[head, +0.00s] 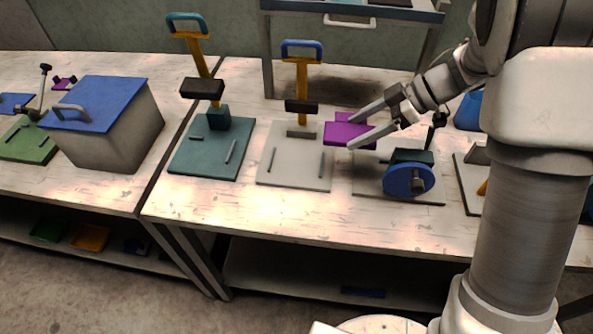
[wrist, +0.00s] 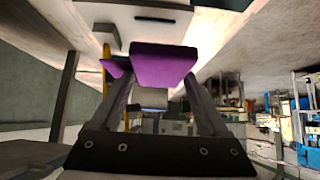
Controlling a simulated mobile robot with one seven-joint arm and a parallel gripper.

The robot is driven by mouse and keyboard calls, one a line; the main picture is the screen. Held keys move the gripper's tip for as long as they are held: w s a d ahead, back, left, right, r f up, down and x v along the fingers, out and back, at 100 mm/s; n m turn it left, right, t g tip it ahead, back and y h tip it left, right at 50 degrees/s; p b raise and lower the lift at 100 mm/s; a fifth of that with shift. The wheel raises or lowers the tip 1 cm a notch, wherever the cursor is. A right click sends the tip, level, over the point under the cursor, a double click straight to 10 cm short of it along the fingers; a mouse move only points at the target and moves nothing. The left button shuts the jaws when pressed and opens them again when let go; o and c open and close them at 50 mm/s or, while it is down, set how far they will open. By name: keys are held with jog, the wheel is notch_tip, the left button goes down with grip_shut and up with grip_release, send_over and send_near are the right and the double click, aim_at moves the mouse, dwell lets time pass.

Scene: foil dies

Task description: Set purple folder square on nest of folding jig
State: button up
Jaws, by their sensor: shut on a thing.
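The purple folder (head: 346,134) is held between the fingers of my gripper (head: 358,129), which is shut on it. It is above the table, just right of a light grey press station (head: 290,172) with an upright yellow lever and blue handle. In the wrist view, the folder (wrist: 165,65) spans the two fingertips (wrist: 163,82), with a second purple flap to its left. The pale plate (wrist: 125,22) with a dark pin lies beyond it, apart from the folder. I cannot tell for sure which station is the folding jig, and no nest is clearly visible.
A teal station (head: 205,160) with a raised lever stands further left. A station with a blue wheel (head: 409,180) sits under and right of my gripper. A grey box with a blue lid (head: 105,100) is on the left table. The front table strip is clear.

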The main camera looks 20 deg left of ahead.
jog(key=shift+a+f, duration=0.25)
jog(key=shift+f, duration=0.3)
jog(key=a+f+b, duration=0.1)
jog(key=a+f, duration=0.1)
jog(key=a, duration=0.1)
jog(key=a+f, duration=0.2)
jog(key=a, duration=0.2)
jog(key=s+a+f+b, duration=0.1)
jog(key=a+f, duration=0.1)
jog(key=a, duration=0.2)
jog(key=shift+a+f+b, duration=0.1)
jog(key=shift+f+b, duration=0.2)
jog(key=shift+f, duration=0.05)
jog(key=shift+f+b, duration=0.65)
jog(key=shift+f, duration=1.35)
jog(key=o, duration=1.4)
jog(key=shift+f, duration=0.1)
